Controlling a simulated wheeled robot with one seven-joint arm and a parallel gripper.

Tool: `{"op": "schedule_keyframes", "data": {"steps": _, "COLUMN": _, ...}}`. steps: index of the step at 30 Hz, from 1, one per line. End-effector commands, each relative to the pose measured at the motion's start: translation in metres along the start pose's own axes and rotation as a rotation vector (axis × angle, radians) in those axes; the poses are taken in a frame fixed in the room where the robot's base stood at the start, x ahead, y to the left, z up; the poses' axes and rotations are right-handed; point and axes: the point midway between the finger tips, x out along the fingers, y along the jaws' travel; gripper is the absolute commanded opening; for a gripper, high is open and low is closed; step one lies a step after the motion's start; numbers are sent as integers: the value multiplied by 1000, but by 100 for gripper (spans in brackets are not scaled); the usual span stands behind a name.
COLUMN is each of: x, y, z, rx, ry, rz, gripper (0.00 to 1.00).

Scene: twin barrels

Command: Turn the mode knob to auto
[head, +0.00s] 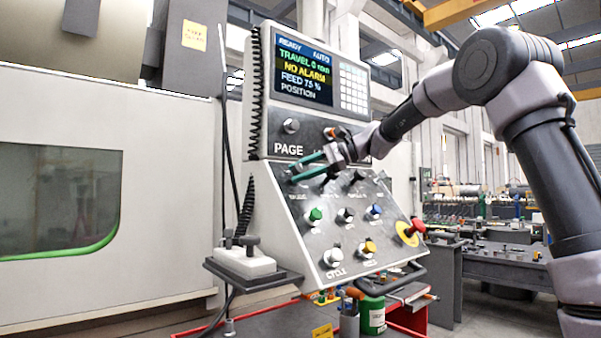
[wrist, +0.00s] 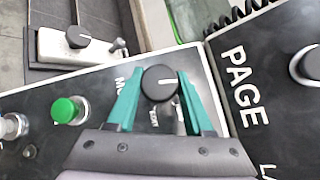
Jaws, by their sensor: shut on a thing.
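The mode knob (wrist: 158,88) is a round black knob with a white pointer mark, which points right in the wrist view. Lettering starting "MO" shows beside it, partly covered by a finger. My gripper (wrist: 158,73) has its teal fingers on both sides of the knob, shut on it. In the head view my gripper (head: 294,174) reaches the upper left of the sloped control panel (head: 330,235), and its fingers hide most of the knob. The display (head: 305,72) reads "READY", "AUTO", "TRAVEL 0 mm", "NO ALARM" and "FEED 75 %".
The PAGE knob (head: 291,126) sits above. A green button (head: 315,215), other coloured buttons and a red emergency stop (head: 413,228) are lower on the panel. A white pendant box (head: 244,261) with a knob rests on a shelf at left. Coiled cable runs along the panel's left edge.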

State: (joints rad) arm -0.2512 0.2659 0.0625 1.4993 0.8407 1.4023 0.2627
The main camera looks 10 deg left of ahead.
Motion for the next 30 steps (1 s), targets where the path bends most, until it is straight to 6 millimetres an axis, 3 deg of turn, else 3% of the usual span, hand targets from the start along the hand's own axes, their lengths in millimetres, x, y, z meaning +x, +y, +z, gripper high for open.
{"op": "schedule_keyframes", "data": {"steps": 10, "x": 1, "y": 1, "z": -1, "rx": -106, "ry": 12, "rz": 97, "gripper": 0}}
{"op": "schedule_keyframes", "data": {"steps": 26, "x": 1, "y": 2, "z": -1, "rx": -125, "ry": 14, "rz": 117, "gripper": 0}}
{"op": "schedule_keyframes", "data": {"steps": 27, "x": 1, "y": 2, "z": -1, "rx": -125, "ry": 14, "rz": 117, "gripper": 55}}
{"op": "schedule_keyframes", "data": {"steps": 29, "x": 1, "y": 2, "z": -1, "rx": -125, "ry": 14, "rz": 116, "gripper": 78}}
{"op": "schedule_keyframes", "data": {"steps": 30, "x": 1, "y": 2, "z": -1, "rx": -125, "ry": 14, "rz": 116, "gripper": 80}}
